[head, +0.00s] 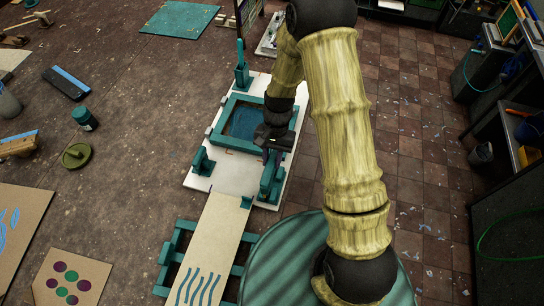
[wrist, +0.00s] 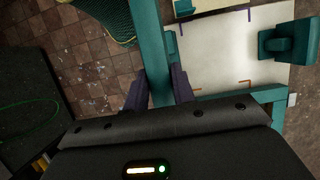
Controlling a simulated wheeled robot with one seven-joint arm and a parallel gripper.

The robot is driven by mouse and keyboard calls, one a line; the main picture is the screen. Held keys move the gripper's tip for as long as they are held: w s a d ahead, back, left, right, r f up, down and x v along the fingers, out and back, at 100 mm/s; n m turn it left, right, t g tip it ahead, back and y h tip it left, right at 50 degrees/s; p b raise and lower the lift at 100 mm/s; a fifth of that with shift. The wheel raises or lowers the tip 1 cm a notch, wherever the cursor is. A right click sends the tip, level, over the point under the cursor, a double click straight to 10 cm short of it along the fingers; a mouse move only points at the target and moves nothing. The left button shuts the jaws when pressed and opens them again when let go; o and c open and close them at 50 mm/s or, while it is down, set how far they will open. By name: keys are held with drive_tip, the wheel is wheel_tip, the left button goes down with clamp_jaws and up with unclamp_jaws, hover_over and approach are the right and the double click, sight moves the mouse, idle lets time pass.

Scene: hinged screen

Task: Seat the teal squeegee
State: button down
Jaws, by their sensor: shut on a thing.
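My gripper (wrist: 165,92) is shut on a long teal bar (wrist: 150,45), which looks like the teal squeegee. The bar runs between the fingers towards the top of the wrist view. In the head view the dark gripper (head: 272,140) is at the near right corner of the teal screen frame (head: 213,127). The frame's near edge also shows in the wrist view (wrist: 235,98). The frame lies over a white board (head: 232,180). A teal upright (head: 241,75) stands at the board's far end. The fingertips are partly hidden, and I cannot tell whether the bar touches the board.
A teal post (head: 202,162) stands on the board's left side. A pale striped sheet (head: 205,250) lies in front, over a teal rack (head: 168,258). Left on the floor are a blue-edged tool (head: 66,82), a teal jar (head: 84,119) and an olive lidded thing (head: 76,155). Shelves line the right.

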drive_tip(key=shift+f+b, duration=1.2)
drive_tip(key=shift+f, duration=0.8)
drive_tip(key=shift+f+b, duration=1.25)
drive_tip(key=shift+f, duration=0.8)
drive_tip(key=c, duration=1.1)
unclamp_jaws()
drive_tip(key=shift+r, duration=0.1)
drive_tip(key=b+v, duration=0.3)
drive_tip(key=v, duration=1.4)
drive_tip(key=shift+r+b, duration=0.2)
drive_tip(key=shift+b, duration=0.1)
